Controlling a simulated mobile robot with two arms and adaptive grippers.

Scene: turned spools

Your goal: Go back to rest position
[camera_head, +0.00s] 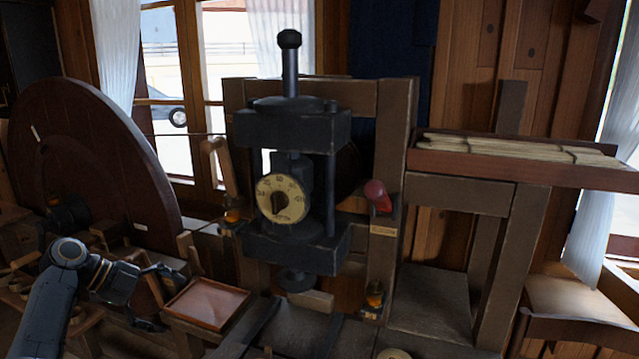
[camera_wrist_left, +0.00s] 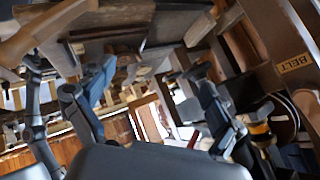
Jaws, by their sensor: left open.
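My left gripper (camera_head: 160,298) comes in from the lower left in the head view. Its two dark fingers are spread apart, with nothing visible between them. It is just left of a shallow reddish-brown tray (camera_head: 208,303). In the left wrist view the fingers (camera_wrist_left: 150,95) stand wide apart on either side, with wooden parts blurred behind them. My right gripper is not in view.
A black press with a round dial (camera_head: 283,199) stands in the middle. A large dark wooden wheel (camera_head: 90,150) is at the left, behind my left arm. A red knob (camera_head: 376,191) and a shelf of pale strips (camera_head: 520,172) are at the right. A "BELT" label (camera_wrist_left: 295,63) shows in the wrist view.

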